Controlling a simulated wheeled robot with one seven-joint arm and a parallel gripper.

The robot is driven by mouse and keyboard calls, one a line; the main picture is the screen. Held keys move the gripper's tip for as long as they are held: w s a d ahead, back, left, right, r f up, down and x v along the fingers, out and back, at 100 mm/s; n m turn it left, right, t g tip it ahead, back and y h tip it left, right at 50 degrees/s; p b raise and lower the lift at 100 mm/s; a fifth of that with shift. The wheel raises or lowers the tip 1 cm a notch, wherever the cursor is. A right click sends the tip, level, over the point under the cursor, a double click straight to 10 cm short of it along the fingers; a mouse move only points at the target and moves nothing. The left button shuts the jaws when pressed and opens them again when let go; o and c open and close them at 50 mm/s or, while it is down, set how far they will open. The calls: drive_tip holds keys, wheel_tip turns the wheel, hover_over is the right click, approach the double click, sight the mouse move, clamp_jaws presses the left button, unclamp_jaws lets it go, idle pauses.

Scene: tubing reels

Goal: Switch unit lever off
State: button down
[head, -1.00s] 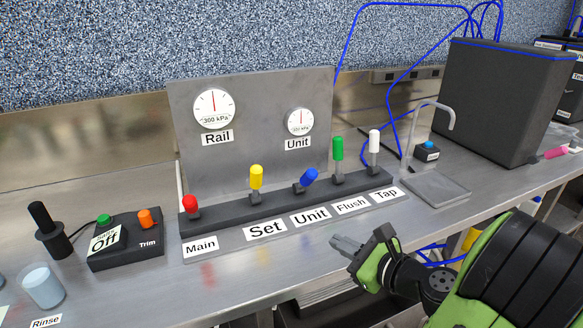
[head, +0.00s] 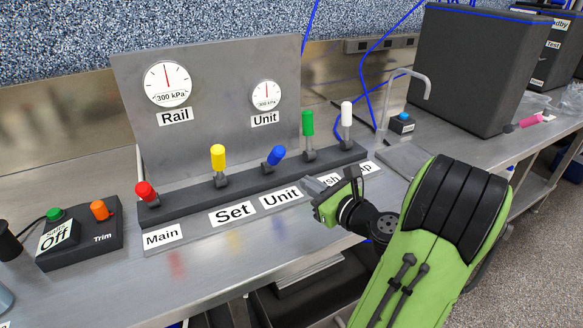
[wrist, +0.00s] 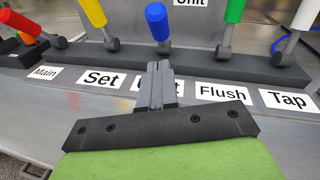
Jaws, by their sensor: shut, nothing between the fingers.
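The Unit lever has a blue handle (head: 275,156) and stands on a dark rail behind the "Unit" label (head: 281,197). In the head view its handle leans to the right; in the wrist view the blue handle (wrist: 157,21) stands straight ahead of my gripper, its top tilted slightly left. My gripper (head: 310,183) is shut and empty, in front of the rail and to the right of the blue lever. In the wrist view its closed fingers (wrist: 159,68) point at the lever's base and cover part of the "Unit" label. A gap to the handle remains visible.
On the same rail (head: 240,182) are the red Main (head: 145,190), yellow Set (head: 218,158), green Flush (head: 307,124) and white Tap (head: 346,114) levers. The gauge panel (head: 215,80) stands behind.

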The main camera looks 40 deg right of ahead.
sight(281, 158)
drive_tip(key=w+r, duration=0.2)
drive_tip(key=w, duration=0.4)
drive_tip(key=shift+w, duration=0.2)
drive_tip(key=shift+d+r+p, duration=0.1)
drive_tip(key=shift+r+p, duration=0.15)
drive_tip(key=shift+p, duration=0.15)
drive_tip(key=p, duration=0.2)
drive_tip(key=shift+w+r+g+p, duration=0.2)
drive_tip(key=shift+r+g+p, duration=0.1)
